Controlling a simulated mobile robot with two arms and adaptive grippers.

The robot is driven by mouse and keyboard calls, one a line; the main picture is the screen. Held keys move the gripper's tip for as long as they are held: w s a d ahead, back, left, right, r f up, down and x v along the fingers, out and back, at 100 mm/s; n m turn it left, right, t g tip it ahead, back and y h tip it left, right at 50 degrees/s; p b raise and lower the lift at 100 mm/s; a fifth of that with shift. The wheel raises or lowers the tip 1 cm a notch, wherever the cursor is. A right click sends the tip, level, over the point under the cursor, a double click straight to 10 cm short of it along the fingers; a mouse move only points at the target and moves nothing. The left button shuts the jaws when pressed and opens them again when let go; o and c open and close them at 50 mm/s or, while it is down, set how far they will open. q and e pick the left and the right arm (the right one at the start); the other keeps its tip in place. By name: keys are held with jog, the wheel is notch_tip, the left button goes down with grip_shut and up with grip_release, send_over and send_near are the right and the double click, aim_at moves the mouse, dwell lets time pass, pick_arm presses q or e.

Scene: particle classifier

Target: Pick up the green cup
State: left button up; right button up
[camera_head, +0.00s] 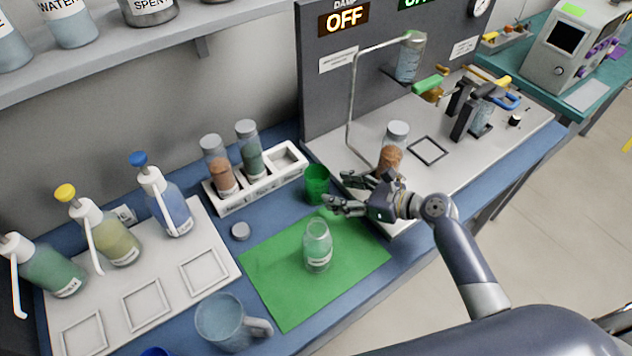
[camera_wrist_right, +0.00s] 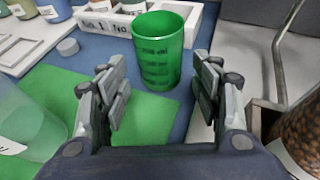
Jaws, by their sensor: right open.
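The green cup (camera_head: 316,184) stands upright on the blue bench top, just behind the green mat (camera_head: 280,285) and in front of the white vial rack (camera_head: 262,186). In the right wrist view the cup (camera_wrist_right: 160,52) is see-through green with marks on its side, ahead of and between my fingers. My right gripper (camera_head: 342,192) is open and empty, reaching in from the right close to the cup. In the right wrist view my gripper (camera_wrist_right: 161,92) has its fingers spread wide, short of the cup. My left gripper is not in view.
A clear jar (camera_head: 317,246) stands on the mat, left of my right gripper. A jar of brown grains (camera_head: 391,160) stands close on the other side, beside a metal stand (camera_head: 352,100). A grey lid (camera_head: 240,231), pump bottles (camera_head: 165,200) and a mug (camera_head: 225,320) are further left.

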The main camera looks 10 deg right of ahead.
aim_at(327, 188)
jog(key=shift+x, duration=0.8)
jog(key=shift+w+a+f, duration=0.15)
jog(key=shift+w+a, duration=0.1)
jog(key=shift+a, duration=0.05)
jog(key=x, duration=0.5)
jog(key=shift+d, duration=0.1)
jog(key=c, duration=0.7)
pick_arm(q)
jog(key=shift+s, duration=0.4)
pick_arm(e)
jog(key=shift+c, duration=1.1)
